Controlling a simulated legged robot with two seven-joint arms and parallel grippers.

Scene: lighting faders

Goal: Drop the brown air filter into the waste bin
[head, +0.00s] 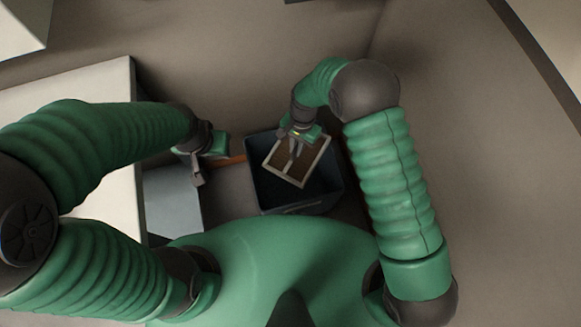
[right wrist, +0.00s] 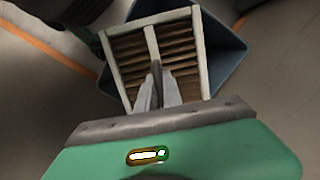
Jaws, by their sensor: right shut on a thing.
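The brown air filter (head: 286,168) has a pale frame with a middle bar and brown pleats. My right gripper (head: 294,153) is shut on its middle bar and holds it over the mouth of the dark waste bin (head: 327,193). In the right wrist view, the fingers of my right gripper (right wrist: 157,95) close on the bar of the filter (right wrist: 186,52), and the bin's wall (right wrist: 225,60) shows behind it. How high the filter is above the rim I cannot tell. My left gripper (head: 198,181) is left of the bin, apart from it, and its jaw opening is unclear.
A white-topped cabinet (head: 98,90) stands at the left. A grey-blue surface (head: 172,200) lies below my left gripper. An orange stripe (head: 232,161) runs on the floor by the bin. The floor at the right (head: 490,200) is clear.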

